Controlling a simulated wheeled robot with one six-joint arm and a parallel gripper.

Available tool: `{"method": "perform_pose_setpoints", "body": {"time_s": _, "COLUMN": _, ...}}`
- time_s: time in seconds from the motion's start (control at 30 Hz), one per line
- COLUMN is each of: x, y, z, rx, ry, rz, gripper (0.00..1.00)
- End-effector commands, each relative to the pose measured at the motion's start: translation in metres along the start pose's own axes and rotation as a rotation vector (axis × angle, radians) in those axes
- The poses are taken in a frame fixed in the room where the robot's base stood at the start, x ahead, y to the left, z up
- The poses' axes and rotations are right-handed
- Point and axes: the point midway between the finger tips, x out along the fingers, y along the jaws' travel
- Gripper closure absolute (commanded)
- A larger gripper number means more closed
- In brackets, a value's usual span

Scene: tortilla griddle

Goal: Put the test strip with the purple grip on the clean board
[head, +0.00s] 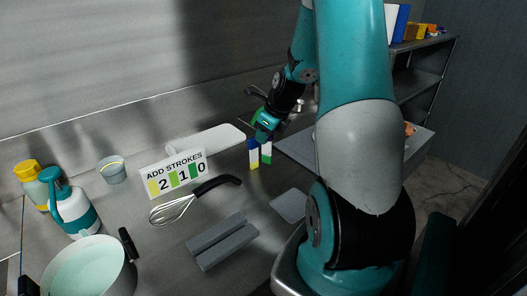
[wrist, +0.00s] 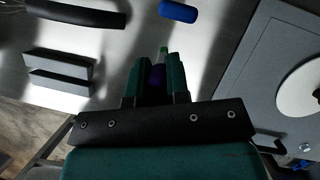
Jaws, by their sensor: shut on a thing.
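My gripper (head: 264,137) is shut on the purple grip (wrist: 157,76) of a test strip, seen between the fingers in the wrist view. The strip's green end (wrist: 163,50) shows beyond the fingertips. In the head view a white and green strip (head: 266,155) hangs below my gripper; the purple grip is hidden there. A blue and yellow piece (head: 254,158) stands just left of it, apart from the fingers; its blue part (wrist: 178,12) shows in the wrist view. A pale board (head: 215,139) lies behind the sign. I cannot tell whether it is the clean board.
A sign reading ADD STROKES 2 1 0 (head: 174,174), a whisk (head: 178,209) and a grey slotted block (head: 222,240) stand left of my gripper. A small grey plate (head: 289,205) lies nearer. A pot (head: 90,268) and bottles (head: 70,207) are far left. A grey slab (wrist: 255,75) lies right.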

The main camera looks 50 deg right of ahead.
Motion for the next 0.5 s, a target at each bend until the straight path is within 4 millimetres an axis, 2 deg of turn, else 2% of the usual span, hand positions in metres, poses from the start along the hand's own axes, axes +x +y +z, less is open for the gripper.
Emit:
{"method": "perform_pose_setpoints", "body": {"time_s": 0.1, "x": 0.016, "y": 0.000, "z": -0.007, "rx": 0.000, "ry": 0.001, "rz": 0.002, "gripper": 1.00}}
{"method": "perform_pose_setpoints", "body": {"time_s": 0.5, "x": 0.056, "y": 0.000, "z": -0.023, "rx": 0.000, "ry": 0.001, "rz": 0.000, "gripper": 1.00}}
